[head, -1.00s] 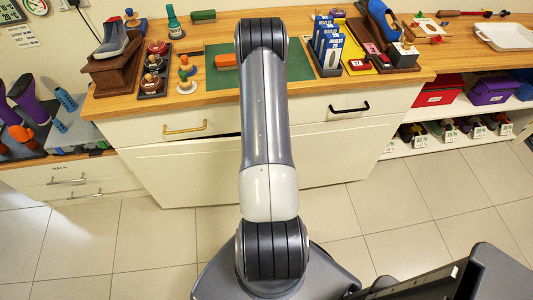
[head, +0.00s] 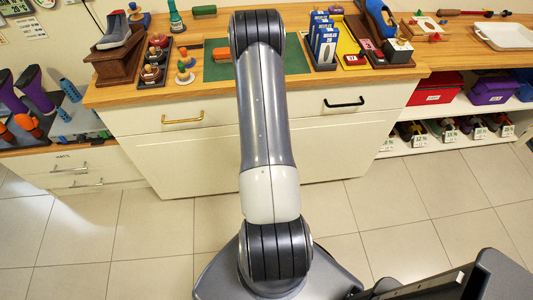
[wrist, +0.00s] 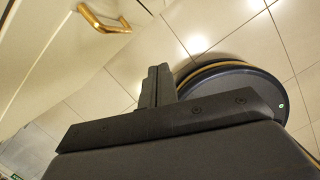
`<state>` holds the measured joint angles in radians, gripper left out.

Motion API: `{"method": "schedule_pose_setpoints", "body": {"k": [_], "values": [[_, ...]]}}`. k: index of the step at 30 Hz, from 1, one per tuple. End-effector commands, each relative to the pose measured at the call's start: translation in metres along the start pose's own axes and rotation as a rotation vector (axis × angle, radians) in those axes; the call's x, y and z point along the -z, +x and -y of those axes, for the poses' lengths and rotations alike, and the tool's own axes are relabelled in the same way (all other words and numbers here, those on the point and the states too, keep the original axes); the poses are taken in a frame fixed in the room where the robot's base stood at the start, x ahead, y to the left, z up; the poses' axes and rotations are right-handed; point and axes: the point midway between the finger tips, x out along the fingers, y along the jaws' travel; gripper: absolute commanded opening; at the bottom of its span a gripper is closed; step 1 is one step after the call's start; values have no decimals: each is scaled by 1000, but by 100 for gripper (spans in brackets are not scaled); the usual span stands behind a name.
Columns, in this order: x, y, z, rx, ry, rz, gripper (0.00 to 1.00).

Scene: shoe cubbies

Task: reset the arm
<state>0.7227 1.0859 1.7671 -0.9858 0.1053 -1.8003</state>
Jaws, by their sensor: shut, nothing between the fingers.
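My arm rises through the middle of the head view, and its upper joint is in front of the counter (head: 300,92). My gripper is not visible there, hidden behind the arm. In the wrist view my gripper (wrist: 155,86) shows as two dark fingers close together, shut and empty. It is over the tiled floor (wrist: 125,72), with part of my round base behind it. A gold drawer handle (wrist: 104,22) on a pale front is at the upper left of that view, apart from the fingers.
The counter holds a boot on a wooden stand (head: 118,45), a green mat (head: 298,62), blue boxes (head: 324,42) and a white tray (head: 502,36). Red (head: 436,88) and purple (head: 492,87) bins sit on the right shelf. The floor (head: 400,210) looks clear.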

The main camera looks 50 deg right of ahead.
Motion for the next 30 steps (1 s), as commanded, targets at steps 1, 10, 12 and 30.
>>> {"method": "schedule_pose_setpoints", "body": {"k": [1, 10, 12, 30], "values": [[-1, -15, 0, -1, -1, 0, 0], [-2, -63, 5, 0, -1, -1, 0], [-2, -70, 6, 0, -1, -1, 0], [-1, -74, 7, 0, -2, -1, 0]]}}
